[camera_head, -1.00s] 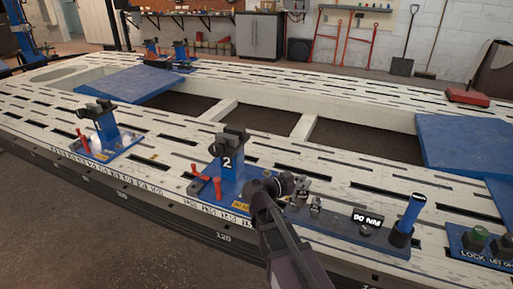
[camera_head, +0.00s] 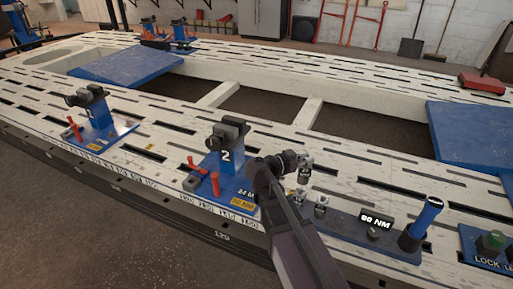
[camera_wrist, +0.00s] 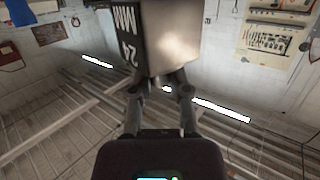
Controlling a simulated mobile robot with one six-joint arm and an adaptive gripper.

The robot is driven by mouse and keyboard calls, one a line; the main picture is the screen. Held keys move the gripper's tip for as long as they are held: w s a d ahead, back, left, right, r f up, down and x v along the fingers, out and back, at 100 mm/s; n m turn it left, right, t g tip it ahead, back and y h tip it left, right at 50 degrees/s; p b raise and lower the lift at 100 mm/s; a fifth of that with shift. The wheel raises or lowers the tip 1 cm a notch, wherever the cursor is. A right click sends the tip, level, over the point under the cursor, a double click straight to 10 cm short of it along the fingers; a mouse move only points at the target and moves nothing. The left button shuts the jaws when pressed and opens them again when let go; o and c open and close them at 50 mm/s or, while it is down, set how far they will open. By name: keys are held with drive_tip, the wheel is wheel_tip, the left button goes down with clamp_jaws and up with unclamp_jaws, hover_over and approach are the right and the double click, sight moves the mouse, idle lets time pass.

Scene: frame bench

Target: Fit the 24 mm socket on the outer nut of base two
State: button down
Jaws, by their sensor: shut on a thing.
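My gripper (camera_head: 292,160) is right of base two (camera_head: 226,165), a blue stand with a white 2 and a dark clamp on top. In the wrist view the fingers (camera_wrist: 160,95) are shut on a metal socket (camera_wrist: 178,40) with a dark tag reading 24 MM. In the head view a small silvery piece (camera_head: 305,170) at the fingertips looks like this socket, apart from base two. Base two's foot has two red handles (camera_head: 215,184), a small grey block (camera_head: 191,183) at its outer corner and a yellow label (camera_head: 242,203). I cannot make out the outer nut clearly.
A dark tray (camera_head: 345,236) right of my gripper holds another small socket (camera_head: 321,205), a 90 NM display (camera_head: 376,221) and a blue-handled tool (camera_head: 427,218). Base one (camera_head: 95,120) stands left. Blue plates (camera_head: 465,140) lie across the slotted frame bench (camera_head: 170,170).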

drive_tip(key=w+a+f+n+t+y+b, duration=0.1)
drive_tip(key=w+a+f+b, duration=0.2)
drive_tip(key=w+a, duration=0.3)
drive_tip(key=w+a+f+n+t+y+b, duration=0.1)
drive_tip(key=w+a+f+b, duration=0.2)
drive_tip(key=w+a, duration=0.3)
drive_tip(key=a, duration=0.4)
drive_tip(key=shift+a+t, duration=0.3)
drive_tip(key=shift+a, duration=0.05)
drive_tip(key=shift+f+n, duration=0.1)
drive_tip(key=shift+n, duration=0.2)
drive_tip(key=shift+f+b, duration=2.75)
drive_tip(key=shift+b, duration=0.1)
drive_tip(key=shift+w+f+b, duration=0.1)
drive_tip(key=shift+f+b, duration=1.85)
drive_tip(key=c, duration=0.5)
unclamp_jaws()
drive_tip(key=shift+r, duration=0.25)
